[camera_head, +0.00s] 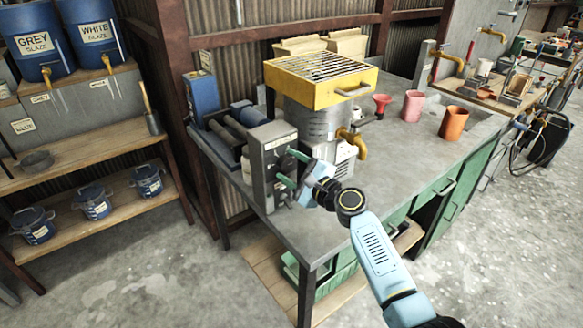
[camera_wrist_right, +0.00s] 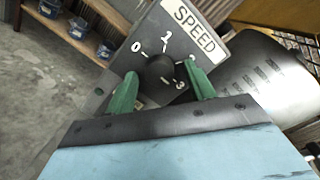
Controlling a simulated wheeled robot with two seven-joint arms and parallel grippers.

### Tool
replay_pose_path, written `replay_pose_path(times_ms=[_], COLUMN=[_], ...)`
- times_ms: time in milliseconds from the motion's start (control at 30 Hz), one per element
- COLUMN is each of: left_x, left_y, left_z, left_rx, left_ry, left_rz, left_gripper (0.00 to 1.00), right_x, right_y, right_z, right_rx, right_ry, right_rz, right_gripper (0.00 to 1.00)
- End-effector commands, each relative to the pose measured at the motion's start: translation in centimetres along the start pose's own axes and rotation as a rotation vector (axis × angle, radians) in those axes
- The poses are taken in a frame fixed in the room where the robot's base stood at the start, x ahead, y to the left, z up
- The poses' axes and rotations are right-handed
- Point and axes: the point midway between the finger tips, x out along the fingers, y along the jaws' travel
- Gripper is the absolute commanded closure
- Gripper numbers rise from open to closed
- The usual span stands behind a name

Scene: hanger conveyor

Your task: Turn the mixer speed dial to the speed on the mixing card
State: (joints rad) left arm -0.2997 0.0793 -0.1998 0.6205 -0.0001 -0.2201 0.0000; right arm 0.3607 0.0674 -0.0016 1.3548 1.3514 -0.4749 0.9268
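The speed dial (camera_wrist_right: 160,68) is a dark round knob on a grey panel in the right wrist view. A SPEED label (camera_wrist_right: 195,30) sits above it, and 0, 1 and 3 are readable around it. The mark between 1 and 3 is mostly hidden by a finger. I cannot tell the dial's pointer setting. My right gripper (camera_wrist_right: 163,85) has its green fingers spread, one on each side of the dial, with gaps showing. In the head view the right gripper (camera_head: 291,168) is at the grey control box (camera_head: 272,150). I cannot make out a mixing card. My left gripper is out of view.
A yellow-topped grey machine (camera_head: 322,75) with a brass tap stands behind the control box on the grey bench (camera_head: 400,140). A red funnel (camera_head: 381,104), pink cup (camera_head: 412,105) and orange cup (camera_head: 453,122) stand to the right. Shelves with blue buckets (camera_head: 93,203) are at left.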

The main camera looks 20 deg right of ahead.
Motion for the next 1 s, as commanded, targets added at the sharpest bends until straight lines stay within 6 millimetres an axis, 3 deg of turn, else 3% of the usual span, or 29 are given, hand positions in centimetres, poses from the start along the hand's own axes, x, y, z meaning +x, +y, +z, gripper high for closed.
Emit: replay_pose_path(times_ms=[367,467,800,1000], left_x=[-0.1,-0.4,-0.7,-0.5], left_y=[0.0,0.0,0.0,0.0], left_z=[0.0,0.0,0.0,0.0], left_rx=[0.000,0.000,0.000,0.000], left_ry=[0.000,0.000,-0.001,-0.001], left_rz=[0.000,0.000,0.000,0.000], left_gripper=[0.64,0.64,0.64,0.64], right_x=[-0.8,-2.2,-9.6,-12.5], right_y=[0.0,0.1,0.1,0.1], right_z=[0.0,0.0,-0.1,-0.1], right_rx=[-0.002,-0.002,-0.002,-0.002], right_ry=[0.001,0.002,0.002,0.001], right_rz=[0.000,0.001,0.001,0.001], right_gripper=[0.47,0.47,0.47,0.47])
